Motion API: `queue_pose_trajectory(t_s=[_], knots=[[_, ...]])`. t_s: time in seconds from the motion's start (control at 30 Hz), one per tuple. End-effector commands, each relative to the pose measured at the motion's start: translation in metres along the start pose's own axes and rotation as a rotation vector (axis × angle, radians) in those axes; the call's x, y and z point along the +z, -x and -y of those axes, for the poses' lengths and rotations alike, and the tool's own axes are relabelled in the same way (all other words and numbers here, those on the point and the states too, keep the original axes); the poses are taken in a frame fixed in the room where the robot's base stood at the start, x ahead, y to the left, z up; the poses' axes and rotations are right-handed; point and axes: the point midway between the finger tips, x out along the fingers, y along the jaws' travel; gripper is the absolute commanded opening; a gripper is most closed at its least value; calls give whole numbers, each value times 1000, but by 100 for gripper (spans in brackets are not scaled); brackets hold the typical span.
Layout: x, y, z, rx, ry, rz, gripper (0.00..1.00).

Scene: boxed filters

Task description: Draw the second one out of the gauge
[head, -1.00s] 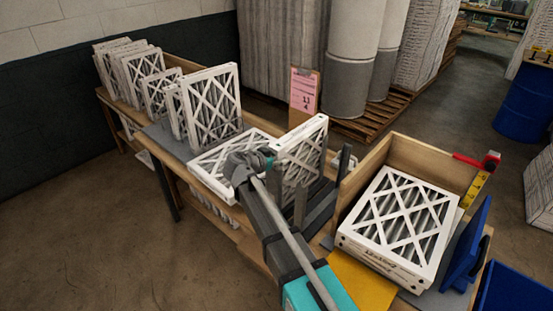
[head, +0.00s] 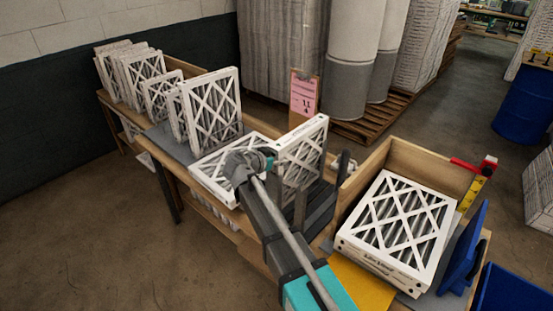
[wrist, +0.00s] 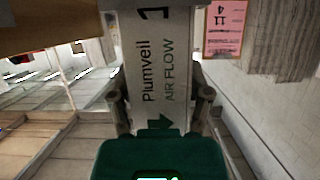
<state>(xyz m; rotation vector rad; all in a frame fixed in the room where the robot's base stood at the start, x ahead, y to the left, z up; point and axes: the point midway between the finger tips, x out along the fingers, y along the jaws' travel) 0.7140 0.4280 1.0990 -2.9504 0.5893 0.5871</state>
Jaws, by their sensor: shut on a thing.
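A white-framed pleated filter (head: 303,152) stands on edge at the dark grey gauge (head: 320,205), whose upright posts rise beside it. My gripper (head: 270,156) reaches its near side edge from the left. In the wrist view my gripper (wrist: 161,96) is shut on the filter's narrow edge (wrist: 155,60), one finger on each side. The edge reads "Plumveil", "AIR FLOW" and "1", with a dark arrow. The filter's lower part is partly hidden by the gauge posts; I cannot tell whether it touches the gauge floor.
A filter (head: 225,165) lies flat left of the gauge, under my wrist. Several filters (head: 212,110) stand farther left along the bench. A wooden box (head: 390,150) with a flat filter (head: 398,222) is at the right. A pink card (head: 303,95) stands behind.

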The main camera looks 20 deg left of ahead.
Motion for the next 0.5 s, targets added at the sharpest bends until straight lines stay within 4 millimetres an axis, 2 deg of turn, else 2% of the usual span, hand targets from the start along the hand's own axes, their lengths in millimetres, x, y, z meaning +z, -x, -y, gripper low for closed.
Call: queue_pose_trajectory(t_s=[0.5], knots=[[-11, 5, 0, 0, 0, -1, 6]])
